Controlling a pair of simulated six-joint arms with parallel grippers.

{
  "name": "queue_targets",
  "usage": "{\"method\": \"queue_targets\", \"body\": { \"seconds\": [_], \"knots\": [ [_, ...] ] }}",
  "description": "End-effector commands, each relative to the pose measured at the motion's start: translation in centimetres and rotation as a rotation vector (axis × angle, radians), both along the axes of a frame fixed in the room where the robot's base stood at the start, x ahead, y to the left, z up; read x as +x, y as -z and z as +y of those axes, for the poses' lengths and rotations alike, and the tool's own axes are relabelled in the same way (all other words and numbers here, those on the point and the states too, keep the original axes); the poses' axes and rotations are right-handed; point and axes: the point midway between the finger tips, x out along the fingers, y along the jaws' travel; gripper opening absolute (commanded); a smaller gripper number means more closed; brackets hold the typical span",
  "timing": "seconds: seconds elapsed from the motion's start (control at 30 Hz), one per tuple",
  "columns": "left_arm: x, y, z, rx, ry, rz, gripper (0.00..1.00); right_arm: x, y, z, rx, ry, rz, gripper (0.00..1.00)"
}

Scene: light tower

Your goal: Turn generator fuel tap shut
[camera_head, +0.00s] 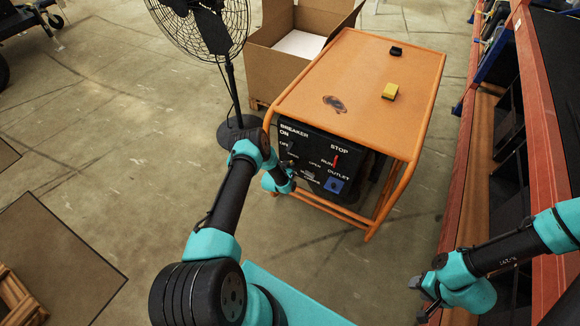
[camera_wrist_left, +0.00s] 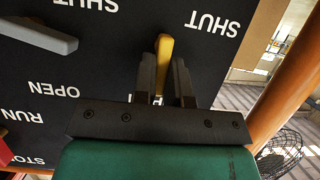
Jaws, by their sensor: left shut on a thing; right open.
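The generator (camera_head: 335,85) is an orange-framed box with a black control panel (camera_head: 325,150) on its front. In the left wrist view the panel appears upside down, and a yellow lever (camera_wrist_left: 165,50) stands out between my left gripper's fingers (camera_wrist_left: 163,85). The fingers are shut on it. One SHUT label is to its right in that view; an OPEN label is to its lower left. In the head view my left gripper (camera_head: 287,175) is at the panel's lower left, and the lever is hidden. My right gripper (camera_head: 424,288) is open and empty, away from the generator at lower right.
A grey lever (camera_wrist_left: 38,36) sits beside the yellow one on the panel. The panel also has a red switch (camera_head: 336,160) and a blue outlet (camera_head: 334,185). A fan (camera_head: 235,85) and cardboard box (camera_head: 270,65) stand behind left; an orange rack (camera_head: 545,110) is at right.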

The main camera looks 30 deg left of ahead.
Motion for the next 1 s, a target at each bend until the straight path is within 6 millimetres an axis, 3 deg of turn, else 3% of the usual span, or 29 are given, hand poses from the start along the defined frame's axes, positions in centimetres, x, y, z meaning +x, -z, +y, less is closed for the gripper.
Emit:
{"method": "queue_targets", "body": {
  "seconds": [0.37, 1.0],
  "knots": [
    [-0.1, 0.1, 0.5, -0.165, 0.0, -0.003, 0.0, 0.0, 0.0, 0.0, 0.0, 0.0, 0.0, 0.43],
    [-0.1, 0.8, 1.8, -0.744, 0.0, -0.019, 0.0, 0.0, 0.0, 0.0, 0.0, 0.0, 0.0, 0.43]
  ]
}}
